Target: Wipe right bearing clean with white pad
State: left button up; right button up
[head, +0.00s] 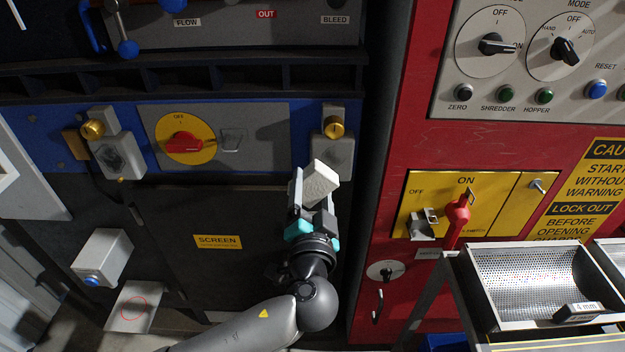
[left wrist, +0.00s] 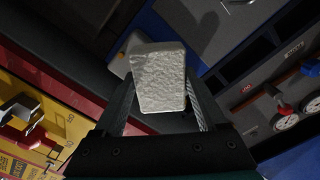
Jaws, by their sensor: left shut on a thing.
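My left gripper (head: 313,196) is shut on the white pad (head: 320,180), a pale block with a rough face. The pad also fills the middle of the left wrist view (left wrist: 160,76), between the two fingers. The right bearing (head: 335,152) is a grey housing with a brass-coloured cap (head: 333,127) on the blue band of the machine. In the head view the pad is just below and left of this housing and overlaps its lower edge. I cannot tell whether they touch. The housing's face looks dull and shadowed. My right gripper is not in view.
A similar left bearing (head: 118,157) with a dark smudge sits across the panel. A red rotary switch (head: 184,145) is between the bearings. The red cabinet (head: 392,150) stands close on the right, with a red lever (head: 457,215). A perforated tray (head: 480,290) is lower right.

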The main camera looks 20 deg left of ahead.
pick_arm(q)
jog(key=shift+s+d, duration=0.1)
jog(key=shift+s, duration=0.1)
jog(key=shift+v, duration=1.4)
jog(key=shift+w, duration=0.1)
jog(key=shift+b+x, duration=0.85)
jog(key=shift+x, duration=2.65)
jog(key=shift+x, duration=1)
jog(key=shift+f+b, duration=0.1)
jog(key=shift+b, duration=0.2)
